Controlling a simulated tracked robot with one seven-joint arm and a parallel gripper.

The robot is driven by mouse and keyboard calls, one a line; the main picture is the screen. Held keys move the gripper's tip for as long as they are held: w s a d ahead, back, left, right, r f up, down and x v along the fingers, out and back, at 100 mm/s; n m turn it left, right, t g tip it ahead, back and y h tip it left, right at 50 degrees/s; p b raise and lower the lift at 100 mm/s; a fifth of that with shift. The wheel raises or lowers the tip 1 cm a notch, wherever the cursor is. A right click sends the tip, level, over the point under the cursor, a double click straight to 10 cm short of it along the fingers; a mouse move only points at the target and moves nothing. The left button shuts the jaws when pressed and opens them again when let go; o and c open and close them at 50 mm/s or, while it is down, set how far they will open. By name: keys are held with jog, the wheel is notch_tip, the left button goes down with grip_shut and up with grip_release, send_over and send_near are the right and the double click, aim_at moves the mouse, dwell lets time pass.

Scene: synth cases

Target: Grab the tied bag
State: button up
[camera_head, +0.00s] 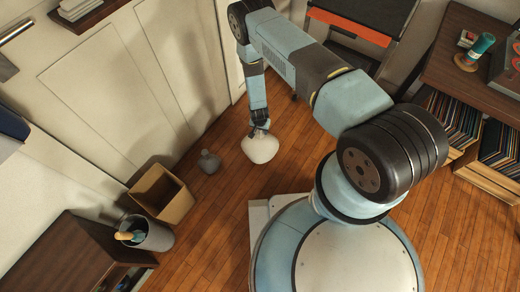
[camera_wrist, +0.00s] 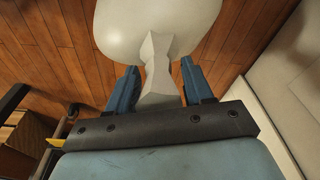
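The tied bag is a round, pale white sack (camera_head: 260,149) below my gripper (camera_head: 259,129) in the head view. In the wrist view the bag (camera_wrist: 115,30) fills the top middle, with its gathered neck and flared tail (camera_wrist: 158,70) pointing toward my palm. My gripper's two blue fingers (camera_wrist: 160,80) stand on either side of the neck. The fingers are apart, with a gap to the neck at their tips. The bag appears to be on the wooden floor, but its underside is hidden.
A small grey bottle-like object (camera_head: 208,162) stands left of the bag. An open cardboard box (camera_head: 161,194) and a grey bin (camera_head: 149,235) are farther left, along the pale wall panels (camera_head: 105,85). Record crates (camera_head: 450,118) are at right. Wooden floor (camera_head: 222,207) is clear nearby.

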grip_shut()
dwell(1.2)
